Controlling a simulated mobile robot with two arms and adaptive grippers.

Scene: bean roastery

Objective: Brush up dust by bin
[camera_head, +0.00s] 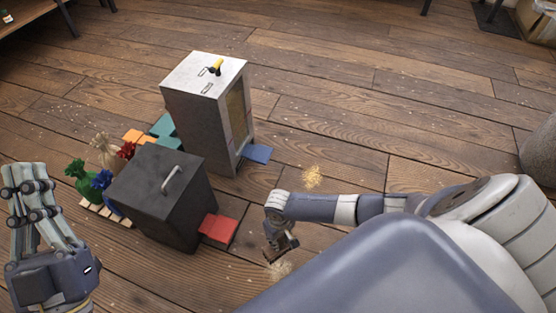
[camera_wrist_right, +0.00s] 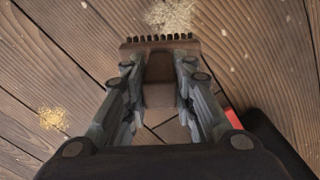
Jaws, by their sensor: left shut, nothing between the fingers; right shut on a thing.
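My right gripper (camera_wrist_right: 160,110) is shut on a brown brush (camera_wrist_right: 158,68), its bristle edge facing a pale dust patch (camera_wrist_right: 170,14) on the floor. In the head view the brush (camera_head: 281,246) is held low, just above or on the floor beside the pale dust (camera_head: 279,270); contact cannot be told. A golden dust patch (camera_head: 313,177) lies further back; it also shows at the left in the right wrist view (camera_wrist_right: 53,118). A dark bin (camera_head: 150,205) with a red pedal and a pale bin (camera_head: 205,110) with a blue pedal stand left of the brush. My left gripper (camera_head: 27,178) is shut and empty.
The red pedal (camera_head: 218,228) juts out near the brush, and the blue pedal (camera_head: 257,153) lies behind it. Small tied sacks (camera_head: 104,150) stand on a wooden pallet (camera_head: 106,212) by the dark bin. The plank floor (camera_head: 400,90) is open at the back, with light specks scattered about.

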